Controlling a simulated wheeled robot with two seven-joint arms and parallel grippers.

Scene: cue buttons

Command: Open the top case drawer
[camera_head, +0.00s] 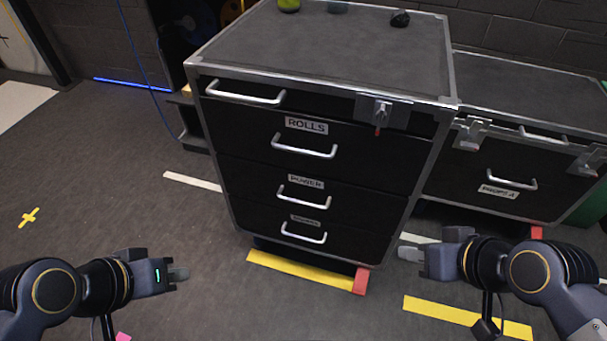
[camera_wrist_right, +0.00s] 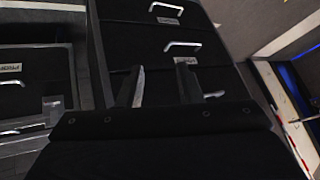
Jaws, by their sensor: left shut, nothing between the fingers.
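The black case (camera_head: 320,45) with metal edges stands in the middle of the head view. Its top drawer (camera_head: 240,130), labelled ROLLS, looks flush with the front and has a silver bar handle (camera_head: 303,148). Two lower drawers with handles sit beneath it. My left gripper (camera_head: 180,273) is shut and empty, low and left of the case. My right gripper (camera_head: 408,254) is low and right of the case front, apart from the handles. In the right wrist view its fingers (camera_wrist_right: 162,86) are spread with nothing held, with drawer handles (camera_wrist_right: 182,46) beyond them.
A silver bar handle (camera_head: 245,93) and a latch (camera_head: 380,110) are on the strip above the top drawer. A lower case (camera_head: 500,165) with latches stands at right. Small objects, including a dark one (camera_head: 400,19), lie on the case top. Floor in front is free, with yellow tape (camera_head: 300,272).

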